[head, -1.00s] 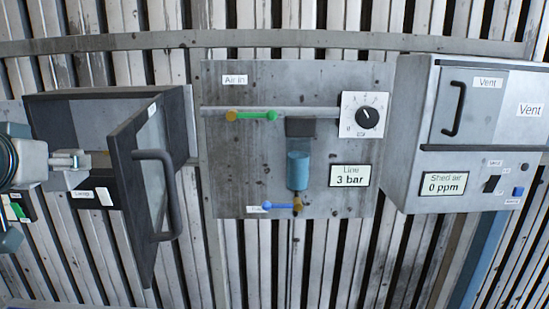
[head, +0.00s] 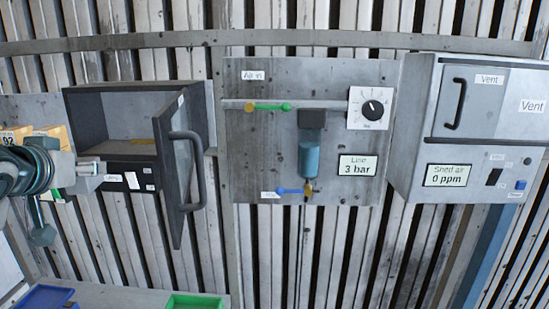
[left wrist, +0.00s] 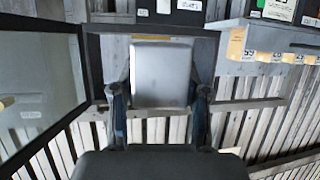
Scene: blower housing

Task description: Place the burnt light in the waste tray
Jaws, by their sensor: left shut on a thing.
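My left gripper (head: 88,168) is at the left of the head view, in front of the lower left corner of an open dark-framed cabinet. In the left wrist view its two fingers (left wrist: 159,95) are shut on a pale grey block, the light (left wrist: 160,70), gripped at its sides. Whether it is burnt does not show. A green tray (head: 195,300) and a blue tray (head: 45,297) are partly in view at the bottom of the head view; which is the waste tray cannot be told. My right gripper is out of view.
The cabinet door (head: 180,170) stands open towards me, with a bar handle. A panel with coloured levers and a dial (head: 372,108) is in the middle. A vent box (head: 480,130) is at right. The trays are on a grey bench (head: 130,295).

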